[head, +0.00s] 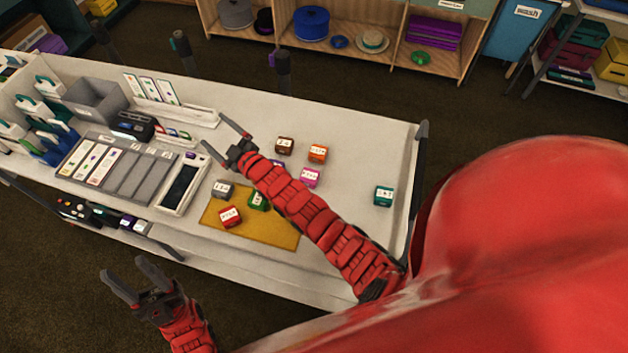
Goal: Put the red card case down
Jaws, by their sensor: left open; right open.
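The red card case (230,217) rests on the mustard mat (271,230) on the white table, near the mat's left side. No gripper touches it. My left gripper (121,268) is open and empty, in front of the table's near edge, to the lower left of the red case. My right gripper (214,130) is open, with nothing seen between its fingers. It is over the table beyond the red case, near the white card rack. My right forearm crosses above the table and partly hides a green case (257,202) on the mat.
A grey case (222,189) is at the mat's far left corner. Brown (284,146), orange (318,154) and pink (310,178) cases stand beyond my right arm, a teal case (384,195) further right. A sorting tray (128,172) and black-screened device (181,186) occupy the left.

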